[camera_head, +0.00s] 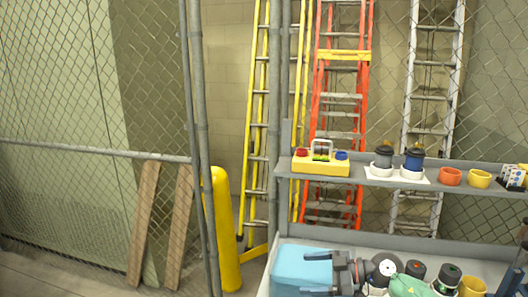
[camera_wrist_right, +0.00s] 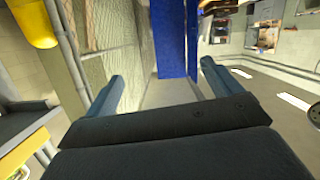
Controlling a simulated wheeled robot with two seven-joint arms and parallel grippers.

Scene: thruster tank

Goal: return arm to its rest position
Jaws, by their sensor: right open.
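Most of the right arm is outside the head view. My left gripper is not in view.
A grey bench with a raised shelf (camera_head: 455,164) holds a yellow tray (camera_head: 320,168), two dark-topped thrusters on white bases and orange and yellow cups. Below lie a light blue box (camera_head: 300,268) and several dark parts. A mesh fence and yellow post (camera_head: 226,230) stand left.

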